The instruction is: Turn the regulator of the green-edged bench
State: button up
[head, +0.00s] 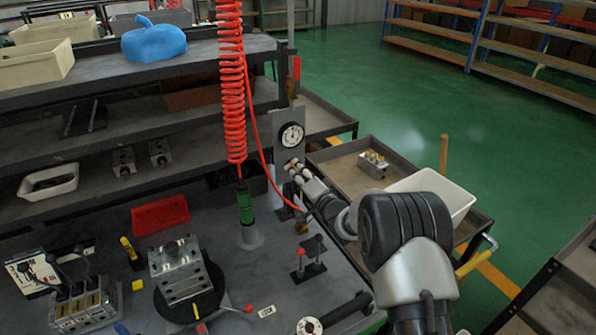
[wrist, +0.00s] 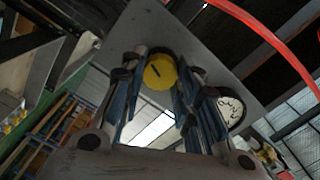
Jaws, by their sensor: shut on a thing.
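The regulator is a round yellow knob (wrist: 160,72) with a dark mark on its face, seen in the wrist view on a grey upright plate (head: 289,118). A white-faced round gauge (head: 291,135) sits on the same plate; it also shows in the wrist view (wrist: 231,108). My gripper (wrist: 158,88) is shut on the knob, with a blue-padded finger on each side. In the head view my gripper (head: 294,168) reaches the plate just below the gauge and hides most of the knob.
A red coiled hose (head: 232,90) hangs left of the plate above a green-bodied tool (head: 245,208). A valve block (head: 180,268) stands on a black round base. A grey trolley (head: 345,170) with a white bin (head: 435,192) stands right, near my arm.

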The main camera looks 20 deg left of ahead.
jog(key=m+p, duration=0.1)
jog(key=m, duration=0.4)
dwell(0.5)
jog(key=o, duration=1.1)
jog(key=v, duration=1.2)
